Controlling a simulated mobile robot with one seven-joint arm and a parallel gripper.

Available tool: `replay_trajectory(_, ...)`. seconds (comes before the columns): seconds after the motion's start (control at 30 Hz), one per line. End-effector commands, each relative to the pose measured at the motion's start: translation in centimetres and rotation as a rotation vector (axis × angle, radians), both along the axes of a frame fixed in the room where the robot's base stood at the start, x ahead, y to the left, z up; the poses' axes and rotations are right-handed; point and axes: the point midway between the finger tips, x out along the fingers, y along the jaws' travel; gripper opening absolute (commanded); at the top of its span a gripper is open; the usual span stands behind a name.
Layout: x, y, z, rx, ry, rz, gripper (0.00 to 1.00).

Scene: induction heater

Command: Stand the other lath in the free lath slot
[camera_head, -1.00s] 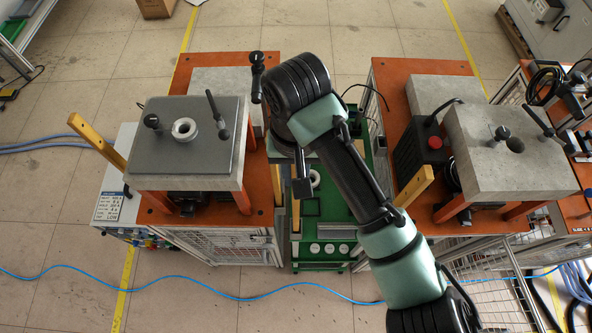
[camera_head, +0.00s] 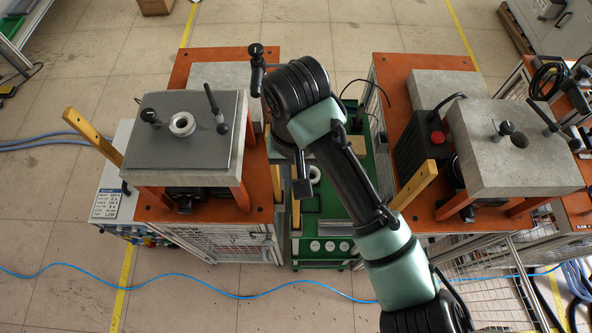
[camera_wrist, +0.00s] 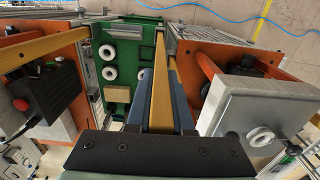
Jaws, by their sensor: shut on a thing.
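My gripper (camera_wrist: 160,112) is shut on a yellow wooden lath (camera_wrist: 160,88), which runs away from me between the bluish fingers. In the head view my arm hides most of the gripper; a strip of the held lath (camera_head: 296,213) shows below it, over the green cart. A second lath (camera_head: 93,138) stands tilted at the left bench. A third lath (camera_head: 415,186) stands tilted at the right bench; a yellow strip that looks like it shows at left in the wrist view (camera_wrist: 38,47). I cannot make out a free lath slot.
The green cart (camera_head: 312,262) carries white rings (camera_wrist: 110,73). Orange-topped benches flank it: the left has a grey plate (camera_head: 187,150), the right a concrete block (camera_head: 510,160) and a black box with a red button (camera_head: 437,137). A blue hose (camera_head: 230,294) crosses the front floor.

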Motion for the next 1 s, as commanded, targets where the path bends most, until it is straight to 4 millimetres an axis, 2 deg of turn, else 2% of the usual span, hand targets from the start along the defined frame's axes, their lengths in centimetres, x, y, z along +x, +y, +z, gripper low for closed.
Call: replay_trajectory(1.0, 0.0, 0.0, -3.2, 0.001, -0.001, 0.000, 0.00)
